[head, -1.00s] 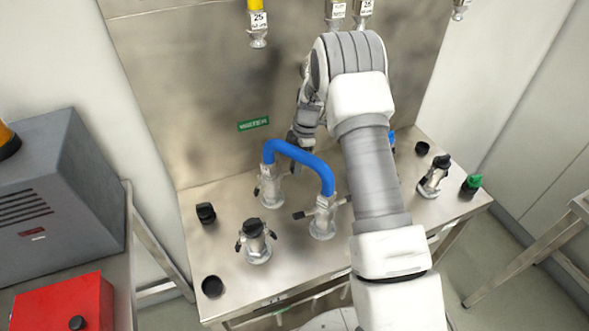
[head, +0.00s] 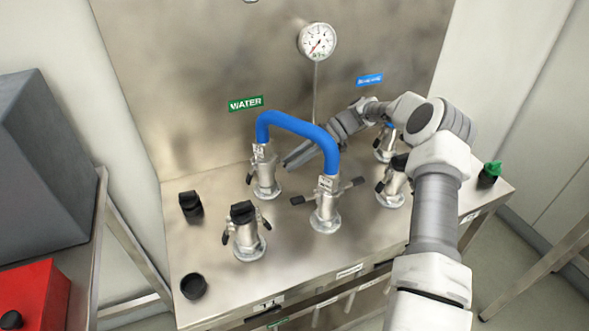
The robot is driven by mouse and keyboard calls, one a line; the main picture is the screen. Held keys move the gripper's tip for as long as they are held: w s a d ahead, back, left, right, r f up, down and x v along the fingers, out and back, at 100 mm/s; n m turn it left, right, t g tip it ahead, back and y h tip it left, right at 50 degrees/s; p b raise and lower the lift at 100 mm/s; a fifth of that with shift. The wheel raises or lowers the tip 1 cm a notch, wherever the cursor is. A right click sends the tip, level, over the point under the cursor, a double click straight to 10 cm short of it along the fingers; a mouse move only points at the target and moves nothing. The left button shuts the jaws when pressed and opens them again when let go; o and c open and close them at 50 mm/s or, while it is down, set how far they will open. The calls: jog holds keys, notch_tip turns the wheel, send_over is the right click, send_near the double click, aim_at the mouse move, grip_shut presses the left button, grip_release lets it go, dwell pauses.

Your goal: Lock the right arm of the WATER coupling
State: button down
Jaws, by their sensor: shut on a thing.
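The WATER coupling (head: 266,178) is a silver fitting below the green WATER sign (head: 246,103), with one end of the blue hose (head: 297,125) on its top. Its dark left arm (head: 250,177) hangs down close to the body. My gripper (head: 290,162) reaches in from the right, behind the blue hose. Its fingers are shut at the right side of the WATER coupling, on its right arm, which they hide. The hose's other end is on the front coupling (head: 326,207), whose two dark arms stick out sideways.
A capped coupling (head: 245,233) stands at front left, with black caps (head: 191,206) nearby. More couplings (head: 392,185) stand close to my arm at right, with a green cap (head: 489,174) beyond. The steel back panel carries a gauge (head: 317,41). Bare bench top lies at front centre.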

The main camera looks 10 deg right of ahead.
jog(key=shift+a+f+y+b, duration=0.25)
jog(key=shift+f+y+b, duration=0.35)
jog(key=shift+y+b, duration=0.5)
jog(key=shift+a+b, duration=0.1)
jog(key=shift+b, duration=0.4)
jog(key=shift+s+a+r+y, duration=0.1)
jog(key=shift+y, duration=0.2)
jog(key=c, duration=0.7)
grip_release()
jog(key=shift+r, duration=0.4)
notch_tip(320, 180, up, 3)
jog(key=s+d+r, duration=0.2)
jog(key=d, duration=0.1)
jog(key=s+d+r+p, duration=0.1)
jog(key=d+r, duration=0.1)
jog(key=d, duration=0.1)
jog(key=s+d+r, duration=0.2)
jog(key=d+r, duration=0.1)
jog(key=d, duration=0.1)
jog(key=shift+s+d+r, duration=0.1)
jog(key=shift+s, duration=0.2)
